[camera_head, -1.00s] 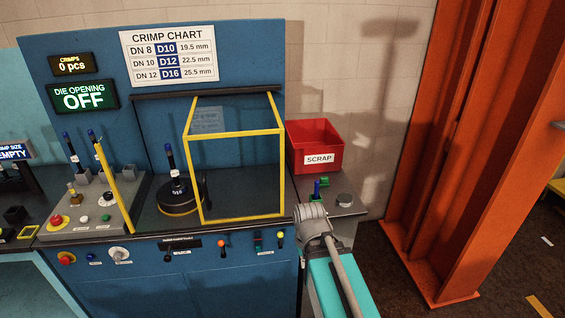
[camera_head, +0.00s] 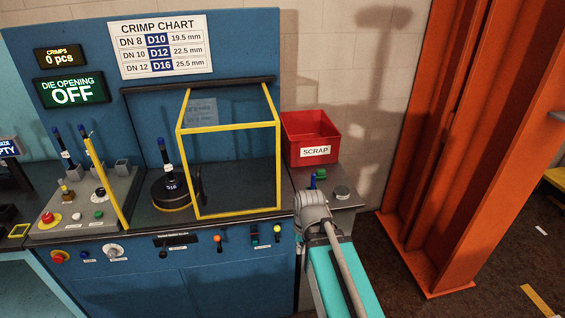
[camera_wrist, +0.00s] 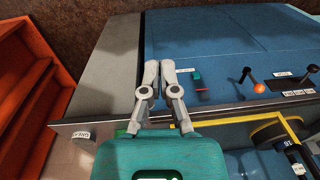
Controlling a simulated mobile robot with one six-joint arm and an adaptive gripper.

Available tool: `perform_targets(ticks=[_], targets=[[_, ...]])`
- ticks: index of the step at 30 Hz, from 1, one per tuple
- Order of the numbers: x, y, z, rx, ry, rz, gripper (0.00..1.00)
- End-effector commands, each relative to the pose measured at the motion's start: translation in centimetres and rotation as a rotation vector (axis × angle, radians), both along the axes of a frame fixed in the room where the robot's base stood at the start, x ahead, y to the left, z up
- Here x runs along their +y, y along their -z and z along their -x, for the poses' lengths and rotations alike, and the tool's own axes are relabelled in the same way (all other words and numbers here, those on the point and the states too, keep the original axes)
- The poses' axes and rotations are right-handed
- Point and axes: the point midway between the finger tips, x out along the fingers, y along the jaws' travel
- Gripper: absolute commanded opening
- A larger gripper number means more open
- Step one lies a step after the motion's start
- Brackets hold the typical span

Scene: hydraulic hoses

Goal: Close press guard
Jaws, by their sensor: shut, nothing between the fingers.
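The press guard (camera_head: 228,127) is a clear box-like cover with a yellow frame, in the middle of the head view. It hangs below a dark rail (camera_head: 135,89) and stands at the rail's right end. The dark round die stack marked D16 (camera_head: 172,195) stands just left of it, mostly uncovered. My gripper (camera_wrist: 160,66) is in the wrist view, its two grey fingers together and empty, over the edge of the press bench. In the head view my arm reaches in at the lower right, and the fingers cannot be made out. I see no contact with the guard.
A red scrap bin (camera_head: 311,140) stands right of the guard. Small levers and knobs (camera_head: 217,238) line the bench front. An orange steel column (camera_head: 440,150) stands at right.

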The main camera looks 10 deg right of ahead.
Motion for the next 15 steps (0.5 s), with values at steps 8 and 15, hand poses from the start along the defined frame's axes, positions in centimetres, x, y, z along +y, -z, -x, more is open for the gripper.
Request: perform_targets(ticks=[8,15], targets=[[0.9,0.9,-5.0,-0.082,0.083,-0.263,0.0],[0.8,-0.3,-10.8,-0.197,0.198,-0.572,0.0]])
